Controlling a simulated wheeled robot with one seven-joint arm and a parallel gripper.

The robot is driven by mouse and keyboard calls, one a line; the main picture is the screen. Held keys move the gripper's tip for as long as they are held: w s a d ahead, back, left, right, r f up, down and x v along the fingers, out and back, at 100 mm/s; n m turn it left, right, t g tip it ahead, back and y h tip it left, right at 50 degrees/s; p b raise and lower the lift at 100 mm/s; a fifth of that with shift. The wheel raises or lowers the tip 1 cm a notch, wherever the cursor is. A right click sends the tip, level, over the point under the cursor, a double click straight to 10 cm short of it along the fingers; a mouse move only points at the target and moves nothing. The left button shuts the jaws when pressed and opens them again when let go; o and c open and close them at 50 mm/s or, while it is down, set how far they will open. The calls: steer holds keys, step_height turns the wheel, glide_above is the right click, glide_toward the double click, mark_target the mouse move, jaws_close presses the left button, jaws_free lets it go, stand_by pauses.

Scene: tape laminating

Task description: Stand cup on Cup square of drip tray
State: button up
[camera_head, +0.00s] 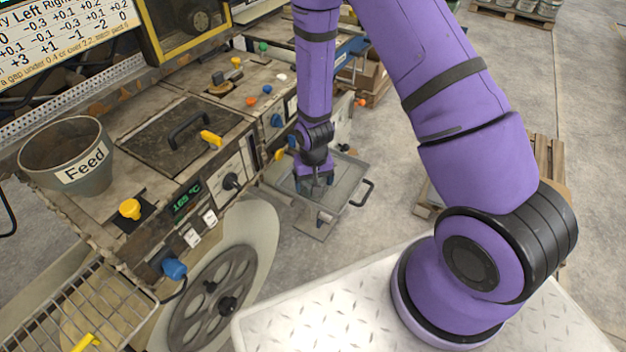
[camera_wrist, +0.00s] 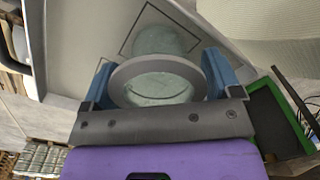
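In the wrist view a cup (camera_wrist: 158,68) with a thick grey rim and a pale translucent body is between the two blue fingers of my gripper (camera_wrist: 160,82). The fingers press close on both sides of it. The grey drip tray (camera_wrist: 75,40) lies beyond, with a dark outlined square (camera_wrist: 125,46) around the cup's far end. Part of another outline shows left of the cup. No square label is readable. In the head view my gripper (camera_head: 315,181) points down over the drip tray (camera_head: 346,172). Whether the cup touches the tray is unclear.
The worn machine with a Feed hopper (camera_head: 68,157) stands left of the tray. A black handle (camera_head: 362,192) sticks out at the tray's right. A large wheel (camera_head: 212,290) is in front. A green-framed dark panel (camera_wrist: 275,118) is right of the gripper in the wrist view.

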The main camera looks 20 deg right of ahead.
step_height(320, 180, up, 26)
steer(key=s+d+t, duration=0.1)
steer(key=d+t, duration=0.1)
steer(key=s+d+r+n+t, duration=0.1)
steer(key=s+d+r, duration=0.1)
steer(key=s+r, duration=0.8)
steer(key=s+d+r+t, duration=0.2)
steer(key=s+d+r, duration=0.1)
steer(key=s+r, duration=0.7)
step_height(320, 180, up, 2)
steer(key=shift+s+r+n, duration=0.15)
steer(key=shift+s+n, duration=0.15)
steer(key=shift+n, duration=0.1)
stand_by(0.6)
